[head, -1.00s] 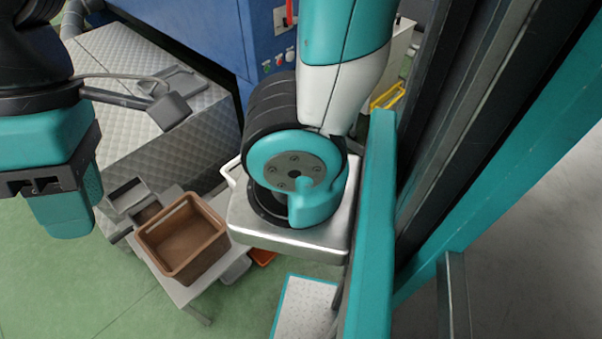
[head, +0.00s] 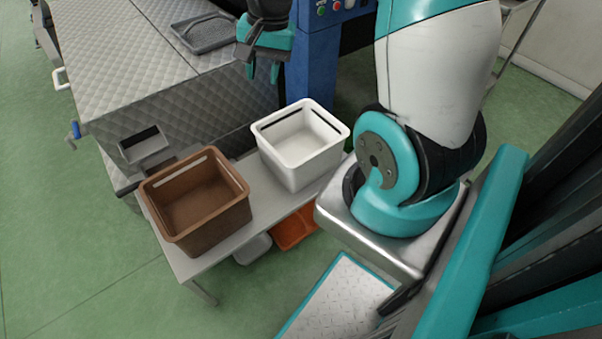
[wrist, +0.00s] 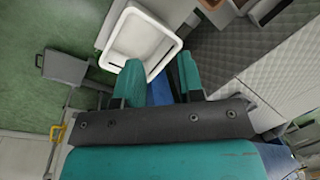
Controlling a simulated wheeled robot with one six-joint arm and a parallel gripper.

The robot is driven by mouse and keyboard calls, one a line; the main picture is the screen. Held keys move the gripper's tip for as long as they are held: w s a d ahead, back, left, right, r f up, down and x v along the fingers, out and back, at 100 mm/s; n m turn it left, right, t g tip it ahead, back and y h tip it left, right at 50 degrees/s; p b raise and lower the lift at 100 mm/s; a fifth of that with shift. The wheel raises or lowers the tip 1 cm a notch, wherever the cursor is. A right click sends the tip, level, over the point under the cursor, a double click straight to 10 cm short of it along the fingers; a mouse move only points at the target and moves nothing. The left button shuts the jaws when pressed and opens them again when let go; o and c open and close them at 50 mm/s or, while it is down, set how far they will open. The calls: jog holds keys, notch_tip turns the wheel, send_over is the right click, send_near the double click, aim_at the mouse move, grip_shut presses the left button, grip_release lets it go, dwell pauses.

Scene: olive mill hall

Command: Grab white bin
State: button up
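The white bin (head: 300,177) stands upright and empty on a low grey table, right of a brown bin. It also shows in the wrist view (wrist: 113,36), at the top, just past my fingertips. My gripper (head: 263,71) is above and behind the white bin in the head view, fingers pointing down. In the wrist view its two teal fingers (wrist: 159,75) are spread apart with nothing gripped between them. It does not appear to touch the bin.
The brown bin (head: 209,228) sits close beside the white bin on the grey table (head: 258,202). An orange bin (head: 296,230) and a grey one (head: 252,249) are below. A quilted grey machine (head: 190,100) and blue cabinet (head: 330,62) stand behind. Green floor is free at left.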

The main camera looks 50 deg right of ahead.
jog(key=s+d+f+m+b, duration=0.1)
jog(key=d+f+m+b, duration=0.4)
jog(key=d+f, duration=0.65)
jog(key=m+g+h+b, duration=0.1)
jog(key=m+b, duration=0.3)
jog(key=m, duration=0.1)
send_over(323, 149)
notch_tip(323, 149, down, 10)
notch_tip(323, 149, down, 10)
jog(key=b, duration=0.4)
jog(key=shift+w+f, duration=0.1)
jog(key=shift+f, duration=0.15)
jog(key=f+b, duration=0.1)
jog(key=f, duration=0.2)
jog(key=f+b, duration=0.1)
jog(key=f, duration=0.2)
jog(key=shift+w+d, duration=0.15)
jog(key=shift+w, duration=0.05)
jog(key=shift+r, duration=0.15)
grip_shut()
